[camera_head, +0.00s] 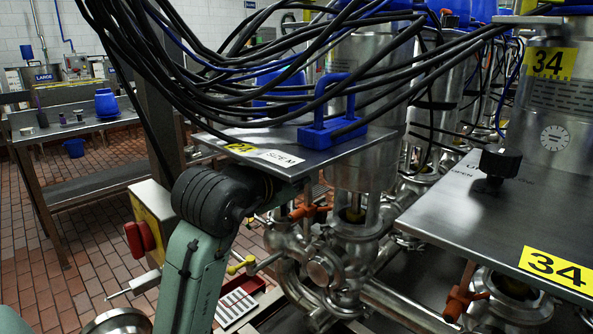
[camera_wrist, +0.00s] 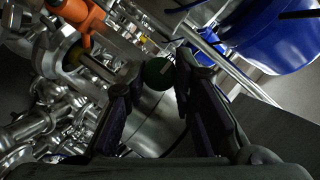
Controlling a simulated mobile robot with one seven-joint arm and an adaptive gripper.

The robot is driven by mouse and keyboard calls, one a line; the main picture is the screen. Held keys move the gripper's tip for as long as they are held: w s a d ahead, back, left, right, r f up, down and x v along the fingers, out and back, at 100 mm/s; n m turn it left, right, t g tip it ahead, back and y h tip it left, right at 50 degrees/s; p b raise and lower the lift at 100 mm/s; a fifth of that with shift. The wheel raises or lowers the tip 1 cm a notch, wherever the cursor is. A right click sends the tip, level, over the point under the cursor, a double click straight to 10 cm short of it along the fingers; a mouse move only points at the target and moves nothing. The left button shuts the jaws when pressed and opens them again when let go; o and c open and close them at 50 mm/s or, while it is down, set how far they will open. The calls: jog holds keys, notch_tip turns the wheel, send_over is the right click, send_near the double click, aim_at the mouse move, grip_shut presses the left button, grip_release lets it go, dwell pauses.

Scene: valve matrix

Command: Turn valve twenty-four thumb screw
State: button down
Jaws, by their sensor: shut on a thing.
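In the wrist view, a dark green round knob (camera_wrist: 158,73) shows between the tips of my gripper (camera_wrist: 154,76). One finger is on its left and one on its right, and the gripper is shut on it. The knob looks like the thumb screw, though the fingers hide its sides.
A blue handle (camera_head: 330,112) stands on the plate, with many black cables hanging above. Plate thirty-four (camera_head: 440,215) with its black knob (camera_head: 497,163) is at the right. Steel pipes and orange handles (camera_head: 309,213) lie below. Open tiled floor (camera_head: 60,230) is at the left.

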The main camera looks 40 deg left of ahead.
jog(key=c, duration=1.3)
grip_release()
jog(key=shift+c, duration=0.2)
jog(key=f+v, duration=0.2)
jog(key=v, duration=1.4)
jog(key=shift+s+f, duration=0.2)
jog(key=shift+s, duration=0.4)
jog(key=shift+d, duration=0.1)
